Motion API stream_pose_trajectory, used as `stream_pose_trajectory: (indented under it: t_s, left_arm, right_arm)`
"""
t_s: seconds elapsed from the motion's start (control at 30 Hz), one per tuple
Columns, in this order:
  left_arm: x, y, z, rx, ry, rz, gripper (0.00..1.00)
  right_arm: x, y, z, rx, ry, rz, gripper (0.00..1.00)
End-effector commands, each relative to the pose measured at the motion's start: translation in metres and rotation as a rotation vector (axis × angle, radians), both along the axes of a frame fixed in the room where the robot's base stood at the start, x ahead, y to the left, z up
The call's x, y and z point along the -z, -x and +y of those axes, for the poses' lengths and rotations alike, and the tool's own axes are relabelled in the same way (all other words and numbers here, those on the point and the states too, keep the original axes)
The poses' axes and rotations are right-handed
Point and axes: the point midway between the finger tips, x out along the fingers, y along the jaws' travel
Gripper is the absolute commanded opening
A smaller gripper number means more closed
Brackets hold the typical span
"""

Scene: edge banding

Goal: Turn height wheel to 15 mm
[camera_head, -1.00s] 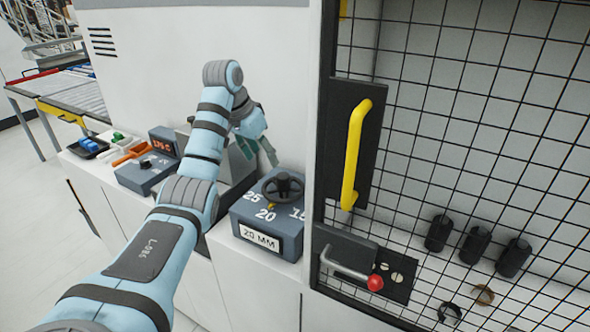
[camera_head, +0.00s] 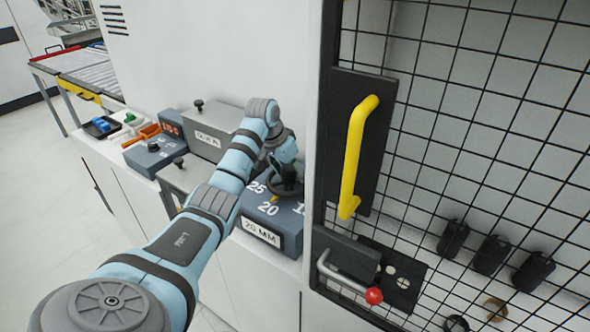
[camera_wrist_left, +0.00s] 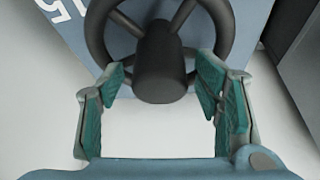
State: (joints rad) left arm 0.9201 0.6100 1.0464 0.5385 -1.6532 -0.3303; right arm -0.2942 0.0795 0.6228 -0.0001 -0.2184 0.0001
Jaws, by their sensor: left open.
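The height wheel (camera_head: 287,188) is dark and sits on top of a blue-grey box (camera_head: 289,238) marked 25, 20 and 15. The sign (camera_head: 262,231) on the box's front reads 20 MM. A small yellow pointer (camera_head: 275,198) is by the 20. My left gripper (camera_head: 283,168) is over the wheel and partly hides it. In the left wrist view, my left gripper (camera_wrist_left: 160,98) is open, with green-padded fingers on either side of the wheel's dark hub (camera_wrist_left: 160,65), not closed on it. My right gripper is not in view.
To the right stand a mesh guard with a yellow handle (camera_head: 355,155) and a red-knobbed lever (camera_head: 374,296). Left of the box are a grey unit (camera_head: 215,130), a control box with a red display (camera_head: 171,130) and small trays (camera_head: 102,127).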

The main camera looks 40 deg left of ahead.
Motion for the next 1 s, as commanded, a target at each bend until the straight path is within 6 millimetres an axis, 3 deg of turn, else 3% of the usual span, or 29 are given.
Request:
stream_pose_trajectory:
  t_s: [0.17,0.47,1.0]
  left_arm:
    - [0.0020,0.0014,-0.0003,0.000,0.003,0.005,0.53]
    - [0.0014,0.0000,-0.0012,0.002,0.002,0.004,0.07]
    - [0.0006,-0.0009,-0.0017,-0.117,0.002,0.000,0.06]
  right_arm:
    - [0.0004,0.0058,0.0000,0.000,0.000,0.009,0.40]
    - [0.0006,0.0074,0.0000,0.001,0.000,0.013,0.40]
    - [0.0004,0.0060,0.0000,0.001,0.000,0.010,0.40]
